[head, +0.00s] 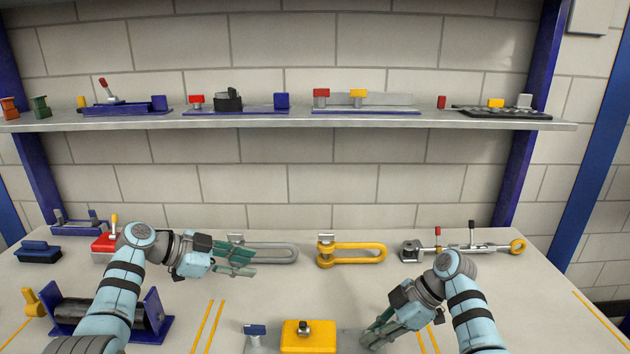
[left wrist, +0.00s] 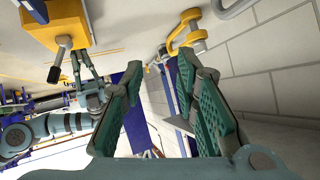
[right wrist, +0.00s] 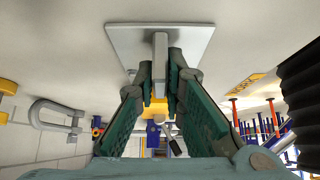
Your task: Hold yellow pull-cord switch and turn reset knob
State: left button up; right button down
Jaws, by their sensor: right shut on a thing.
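The yellow pull-cord switch (head: 308,343) is a yellow box on a grey base at the front of the table. A dark reset knob (head: 303,327) sits on it and also shows in the left wrist view (left wrist: 59,72). My right gripper (head: 367,343) is at the right end of the base. In the right wrist view it is shut on a grey post (right wrist: 160,50) standing on a square grey plate (right wrist: 195,35), with the yellow box (right wrist: 155,112) beyond. My left gripper (head: 252,258) is open and empty above the table, behind and left of the switch.
A blue block (head: 255,330) is at the base's left end. Behind stand a grey shackle (head: 285,252), a yellow shackle (head: 375,256) and a turnbuckle rod (head: 490,247). A blue-framed roller (head: 152,310) is at left. A shelf (head: 300,122) of parts runs above.

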aim_at(253, 326)
pick_arm(q)
jog(key=s+a+f+m+g+y, duration=0.25)
jog(key=s+f+g, duration=0.2)
jog(key=s, duration=0.45)
jog(key=shift+n+g, duration=0.25)
jog(key=shift+g, duration=0.2)
jog(key=x, duration=0.5)
jog(key=d+x, duration=0.1)
jog(key=x, duration=0.2)
jog(key=shift+r, duration=0.35)
jog(key=shift+d+f, duration=0.15)
jog(key=shift+f, duration=0.15)
grip_shut()
jog(key=shift+o, duration=0.4)
grip_release()
